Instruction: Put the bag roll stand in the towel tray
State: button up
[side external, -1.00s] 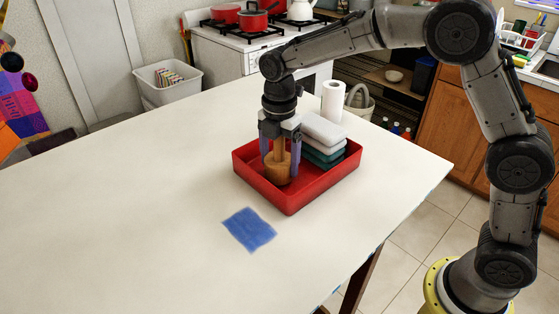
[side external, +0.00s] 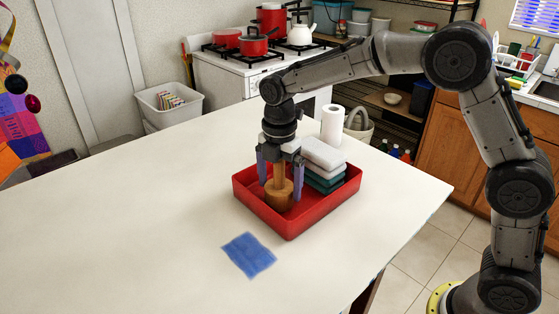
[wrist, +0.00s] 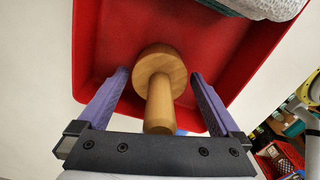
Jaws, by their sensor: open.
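The bag roll stand (side external: 279,195) is a wooden piece with a round base and an upright post. It stands upright inside the red towel tray (side external: 290,228), towards its left part. It also shows in the wrist view (wrist: 160,75), with its base against the red tray floor (wrist: 110,45). My gripper (side external: 281,190) is over the tray with its purple fingers spread on both sides of the stand. In the wrist view my gripper (wrist: 158,75) is open, with gaps between each finger and the wood.
A stack of folded towels (side external: 324,163), white on top and teal below, fills the tray's right back part. A white paper roll (side external: 334,125) stands behind the tray. A blue cloth patch (side external: 248,255) lies in front. The table's left side is clear.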

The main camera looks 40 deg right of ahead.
notch_tip(320, 180, up, 10)
jog(key=shift+r, duration=0.6)
jog(key=shift+s+d+r, duration=0.1)
jog(key=shift+s, duration=0.05)
jog(key=s+d+r+m+t, duration=0.2)
jog(key=s+d+m, duration=0.1)
jog(key=s+m, duration=0.4)
jog(key=s+d+r+m+t, duration=0.15)
jog(key=s+d+m, duration=0.25)
jog(key=s, duration=0.4)
jog(key=s+d+f+m+t, duration=0.2)
jog(key=s+f+m, duration=0.4)
jog(key=s+m, duration=0.4)
jog(key=s, duration=0.3)
jog(key=shift+d+f, duration=0.15)
jog(key=shift+d, duration=0.25)
